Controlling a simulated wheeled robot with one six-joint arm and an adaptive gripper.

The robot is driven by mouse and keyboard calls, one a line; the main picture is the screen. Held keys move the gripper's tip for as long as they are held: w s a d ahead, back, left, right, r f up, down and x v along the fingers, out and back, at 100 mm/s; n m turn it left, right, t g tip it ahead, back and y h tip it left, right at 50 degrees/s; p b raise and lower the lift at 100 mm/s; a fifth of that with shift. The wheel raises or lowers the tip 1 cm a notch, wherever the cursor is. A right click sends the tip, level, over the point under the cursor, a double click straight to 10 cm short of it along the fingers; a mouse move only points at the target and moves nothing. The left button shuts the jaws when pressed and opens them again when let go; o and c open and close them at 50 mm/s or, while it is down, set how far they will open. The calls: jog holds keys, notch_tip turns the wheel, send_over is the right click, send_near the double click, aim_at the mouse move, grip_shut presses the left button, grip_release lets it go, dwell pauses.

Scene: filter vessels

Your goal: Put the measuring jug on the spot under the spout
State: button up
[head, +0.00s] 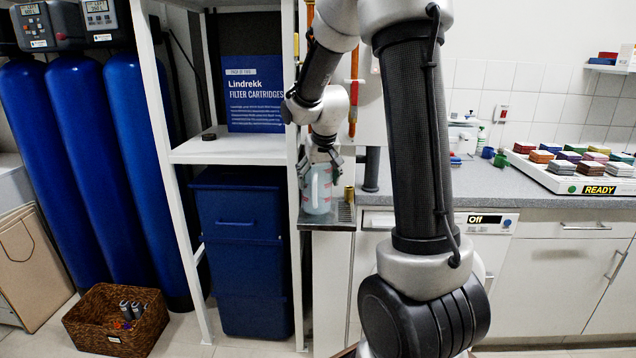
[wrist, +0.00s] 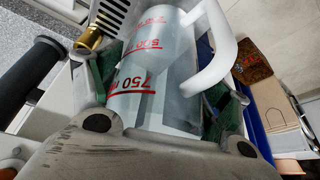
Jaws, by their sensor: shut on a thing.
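The measuring jug (head: 318,192) is whitish and translucent with red markings and a white handle. My gripper (head: 320,172) is shut on it from above, one finger on each side. In the wrist view the jug (wrist: 150,85) lies between the two green finger pads of my gripper (wrist: 168,95), with its handle toward the upper right. The jug is at the metal ledge (head: 330,224) beside the sink cabinet; I cannot tell whether its base touches. A brass fitting (head: 349,194) is just right of the jug, and also shows in the wrist view (wrist: 88,38). The spot itself is not clearly visible.
A white shelf frame (head: 230,148) with blue bins (head: 240,225) stands close on the left. A dark upright pipe (head: 371,170) is right of the brass fitting. The counter (head: 480,188) holds a tray of coloured blocks. A wicker basket (head: 118,322) sits on the floor.

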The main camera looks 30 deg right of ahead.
jog(key=shift+f, duration=0.7)
jog(key=shift+f, duration=0.1)
jog(key=o, duration=1.3)
jog(key=shift+s+r, duration=0.1)
jog(key=shift+r, duration=0.35)
jog(key=v, duration=1.1)
jog(key=s+a+n, duration=0.1)
jog(key=s+a, duration=0.1)
jog(key=s, duration=0.6)
jog(key=s+a+n, duration=0.1)
jog(key=s+a, duration=0.1)
jog(key=s, duration=0.7)
jog(key=s+a+n+y, duration=0.1)
jog(key=s+a, duration=0.1)
jog(key=s, duration=0.7)
jog(key=shift+a, duration=0.3)
